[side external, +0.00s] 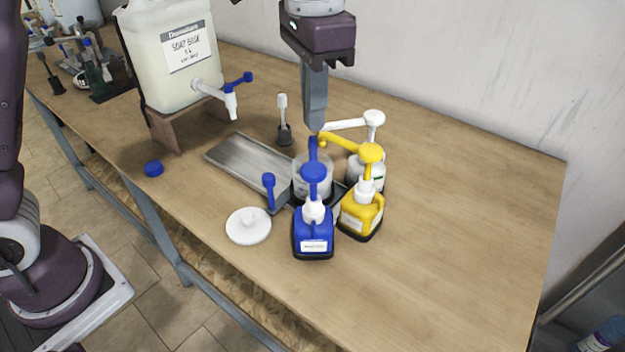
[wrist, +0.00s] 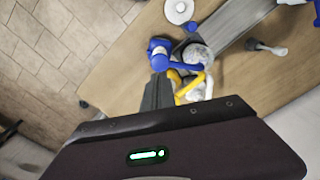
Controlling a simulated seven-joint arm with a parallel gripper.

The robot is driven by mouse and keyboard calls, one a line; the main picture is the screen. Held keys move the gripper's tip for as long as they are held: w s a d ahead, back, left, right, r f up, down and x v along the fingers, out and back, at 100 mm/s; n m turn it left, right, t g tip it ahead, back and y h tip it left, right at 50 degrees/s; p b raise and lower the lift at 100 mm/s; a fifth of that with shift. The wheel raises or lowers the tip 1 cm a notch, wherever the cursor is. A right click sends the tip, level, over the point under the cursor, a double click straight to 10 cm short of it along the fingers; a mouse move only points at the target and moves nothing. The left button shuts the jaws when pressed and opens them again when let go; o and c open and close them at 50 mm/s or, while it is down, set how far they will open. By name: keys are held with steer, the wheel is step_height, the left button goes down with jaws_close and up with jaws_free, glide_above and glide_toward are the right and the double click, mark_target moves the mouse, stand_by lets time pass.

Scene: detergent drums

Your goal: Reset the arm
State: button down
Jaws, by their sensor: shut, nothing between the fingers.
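My gripper (side external: 315,128) points down over the middle of the table, with its grey fingers together and nothing held. Its tips are just above or beside the yellow bottle's spout; I cannot tell whether they touch. In the wrist view the shut fingers (wrist: 157,92) show from behind, near the pump bottles. The blue pump bottle (side external: 313,240) and yellow pump bottle (side external: 358,215) stand upright below the gripper. A white pump bottle (side external: 378,168) stands behind the yellow one. A clear beaker (side external: 300,178) stands partly hidden behind the blue pump.
A large soap drum (side external: 165,75) with a tap sits on a wooden stand at the back left. The table's right side (side external: 470,230) is clear.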

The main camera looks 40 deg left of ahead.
steer(key=s+a+r+n+t, duration=0.2)
steer(key=s+a+r, duration=0.2)
steer(key=s+a, duration=0.4)
steer(key=s+a+f+n+t, duration=0.1)
steer(key=s+a+f+n, duration=0.1)
steer(key=s, duration=0.4)
steer(key=s+a+f+n+t, duration=0.2)
steer(key=s+a, duration=0.2)
steer(key=s, duration=0.3)
steer(key=shift+a+f+t, duration=0.2)
steer(key=shift+f+t, duration=0.1)
steer(key=shift+f, duration=0.1)
